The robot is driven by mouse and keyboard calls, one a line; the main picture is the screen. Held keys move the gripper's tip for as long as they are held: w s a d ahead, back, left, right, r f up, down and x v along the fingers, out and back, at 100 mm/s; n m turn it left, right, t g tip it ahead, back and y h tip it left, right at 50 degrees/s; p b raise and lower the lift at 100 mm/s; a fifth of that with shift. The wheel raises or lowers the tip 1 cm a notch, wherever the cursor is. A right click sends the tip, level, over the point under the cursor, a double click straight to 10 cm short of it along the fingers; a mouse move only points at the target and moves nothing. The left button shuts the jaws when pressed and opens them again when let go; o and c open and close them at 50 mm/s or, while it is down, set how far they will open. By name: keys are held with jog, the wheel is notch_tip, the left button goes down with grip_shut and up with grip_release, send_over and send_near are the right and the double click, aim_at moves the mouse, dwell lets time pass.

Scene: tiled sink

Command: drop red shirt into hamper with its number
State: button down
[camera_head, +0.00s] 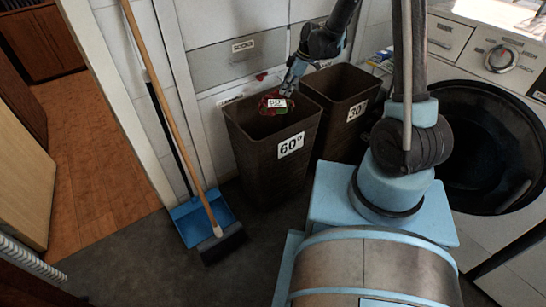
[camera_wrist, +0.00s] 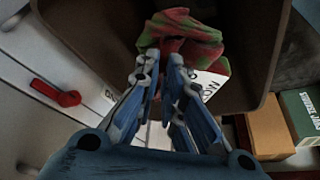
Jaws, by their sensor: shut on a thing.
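My gripper (camera_head: 284,90) is shut on the red shirt (camera_head: 268,108), a crumpled red and green cloth with a white tag (camera_head: 277,103) that appears to read 60. It holds the shirt at the open mouth of the left brown hamper (camera_head: 262,160), whose label (camera_head: 291,145) reads 60. In the wrist view, the shirt (camera_wrist: 182,38) bunches at the tips of my gripper (camera_wrist: 160,60), over the brown hamper interior (camera_wrist: 95,40). The tag (camera_wrist: 204,84) is partly hidden by a finger. The second brown hamper (camera_head: 338,125), labelled 30, stands just right.
A washing machine (camera_head: 480,100) stands at the right. A broom (camera_head: 170,120) and a blue dustpan (camera_head: 196,216) lean left of the hampers. A drawer labelled SOCKS (camera_head: 240,55) is behind. In the wrist view, boxes (camera_wrist: 268,132) show at the right.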

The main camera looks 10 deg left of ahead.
jog(key=shift+f, duration=0.55)
jog(key=c, duration=1.6)
grip_release()
jog(key=shift+c, duration=0.2)
jog(key=shift+r, duration=0.1)
jog(key=v, duration=1.1)
jog(key=shift+d+r, duration=0.2)
jog(key=shift+r, duration=0.15)
